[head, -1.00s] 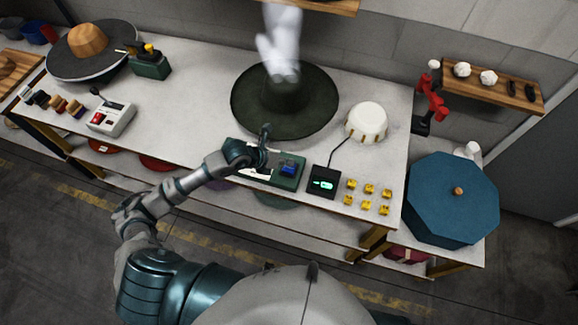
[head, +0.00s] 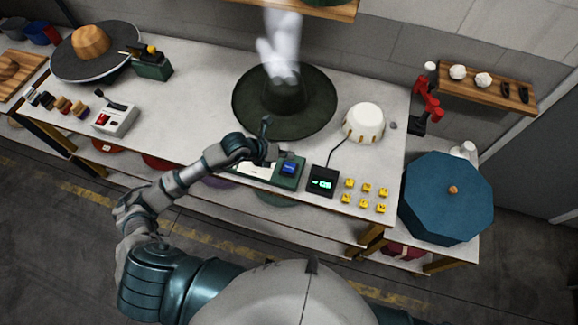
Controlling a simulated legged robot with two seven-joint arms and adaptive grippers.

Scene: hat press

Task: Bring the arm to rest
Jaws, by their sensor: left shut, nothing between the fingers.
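My left arm comes in from the lower left and reaches to the table's front edge. Its gripper (head: 268,137) is shut and empty, held over the back of a green control box (head: 287,181) with a blue button (head: 289,168). I cannot tell whether the gripper touches the box. A dark green wide-brimmed hat (head: 295,117) lies behind the gripper, with white steam (head: 280,45) rising over its crown. My right gripper is not in view.
A black timer box (head: 321,181) with a lit green display and several yellow pieces (head: 367,188) stand right of the green box. A white dome (head: 363,121) stands behind them. A grey switch box (head: 114,120) is at left; a blue octagonal lid (head: 447,205) is at right.

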